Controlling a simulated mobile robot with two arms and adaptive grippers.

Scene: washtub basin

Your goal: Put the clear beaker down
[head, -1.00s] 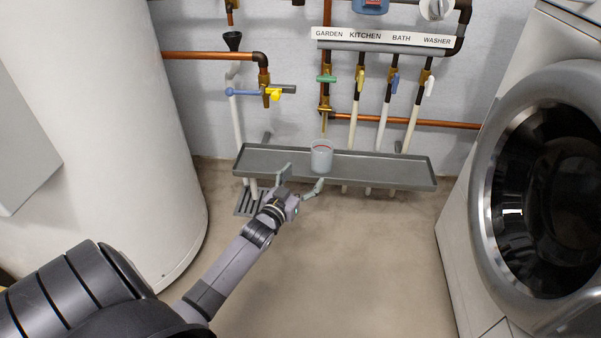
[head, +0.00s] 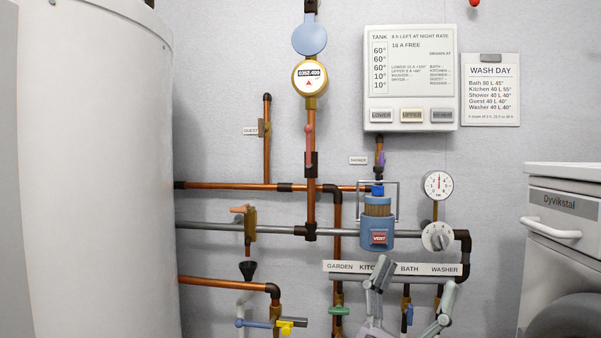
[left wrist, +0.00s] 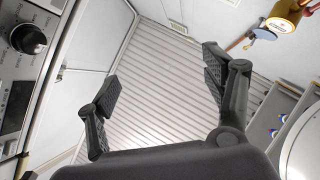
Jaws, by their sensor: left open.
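The clear beaker is in neither current view. The grey tray it stood on a second ago is below the bottom edge of the head view. My left gripper (head: 414,284) is at the bottom of the head view, in front of the pipe label strip (head: 350,268). One finger covers part of the word KITCHEN. In the left wrist view my left gripper (left wrist: 158,82) has its two fingers wide apart with nothing between them. My right gripper is not in view.
A white tank (head: 95,170) stands on the left. A washer (head: 562,235) stands on the right. Behind the gripper are copper pipes, a blue filter (head: 378,222), a dial gauge (head: 438,186) and a wall panel (head: 410,75). The wrist view shows a ribbed surface (left wrist: 160,85).

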